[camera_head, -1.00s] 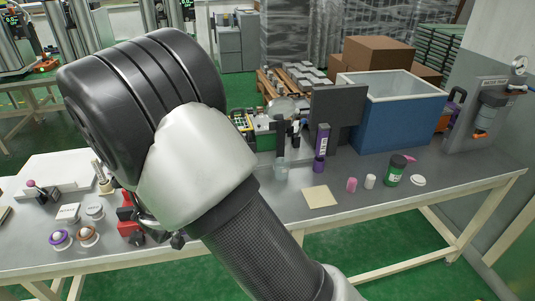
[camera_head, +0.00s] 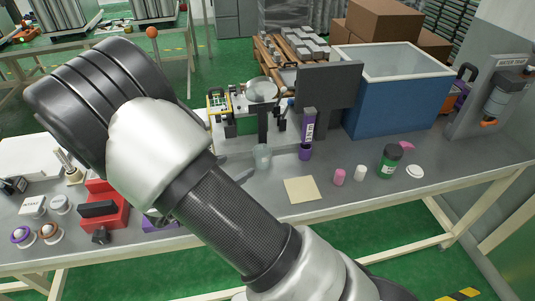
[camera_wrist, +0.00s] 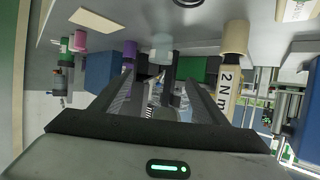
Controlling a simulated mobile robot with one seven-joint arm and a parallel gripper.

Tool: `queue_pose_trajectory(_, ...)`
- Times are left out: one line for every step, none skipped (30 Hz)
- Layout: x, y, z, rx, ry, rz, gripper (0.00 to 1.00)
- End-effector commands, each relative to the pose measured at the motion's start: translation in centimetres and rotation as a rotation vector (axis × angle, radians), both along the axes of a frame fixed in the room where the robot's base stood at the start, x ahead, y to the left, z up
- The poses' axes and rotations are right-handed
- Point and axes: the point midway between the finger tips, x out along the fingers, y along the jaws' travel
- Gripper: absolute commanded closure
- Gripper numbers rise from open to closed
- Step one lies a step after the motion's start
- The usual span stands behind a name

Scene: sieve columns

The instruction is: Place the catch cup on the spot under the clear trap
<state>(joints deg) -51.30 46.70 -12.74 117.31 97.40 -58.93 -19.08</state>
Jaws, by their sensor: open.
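A small translucent cup (camera_head: 262,157), which looks like the catch cup, stands on the table left of a purple labelled tube in the head view. It also shows in the wrist view (camera_wrist: 161,47), ahead of my gripper (camera_wrist: 160,84), which is open with nothing seen between its fingers. In the head view my arm hides most of the gripper. A trap (camera_head: 505,90) under a "WATER TRAP" label is mounted on the grey panel at the right, with an orange lower end. I cannot clearly make out a marked spot below it.
A beige square (camera_head: 302,190), pink and white small cylinders, a green jar (camera_head: 390,160) and a white ring (camera_head: 415,171) lie to the cup's right. A blue bin (camera_head: 397,105) and a dark panel (camera_head: 328,85) stand behind. A "2 Nm" tool (camera_wrist: 230,80) is close by.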

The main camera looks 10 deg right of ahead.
Motion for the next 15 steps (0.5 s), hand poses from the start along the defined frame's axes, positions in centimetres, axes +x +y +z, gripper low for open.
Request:
queue_pose_trajectory(0.4, -0.4, -0.3, -0.001, 0.0, -0.002, 0.32)
queue_pose_trajectory(0.7, -0.8, -0.5, -0.002, -0.001, -0.003, 0.32)
queue_pose_trajectory(1.1, -1.3, -0.8, -0.003, 0.0, -0.005, 0.32)
queue_pose_trajectory(1.5, -1.8, -1.1, -0.003, 0.001, -0.004, 0.32)
queue_pose_trajectory(2.0, -2.2, -1.3, -0.003, 0.001, -0.004, 0.32)
queue_pose_trajectory(2.5, -2.8, -1.7, -0.003, 0.0, -0.006, 0.32)
queue_pose_trajectory(3.0, -3.2, -1.9, -0.003, 0.0, -0.005, 0.32)
queue_pose_trajectory(3.4, -3.6, -2.2, -0.002, -0.001, -0.005, 0.32)
queue_pose_trajectory(4.0, -4.2, -2.5, -0.002, -0.001, -0.005, 0.32)
queue_pose_trajectory(4.4, -4.7, -2.8, -0.003, 0.0, -0.005, 0.32)
queue_pose_trajectory(4.9, -5.1, -3.0, -0.003, 0.0, -0.005, 0.32)
queue_pose_trajectory(5.5, -5.6, -3.3, -0.003, 0.0, -0.005, 0.32)
queue_pose_trajectory(5.8, -6.0, -3.5, -0.002, 0.0, -0.004, 0.32)
queue_pose_trajectory(6.2, -6.3, -3.7, -0.003, 0.0, -0.003, 0.32)
queue_pose_trajectory(6.6, -6.7, -4.0, -0.002, 0.0, -0.003, 0.32)
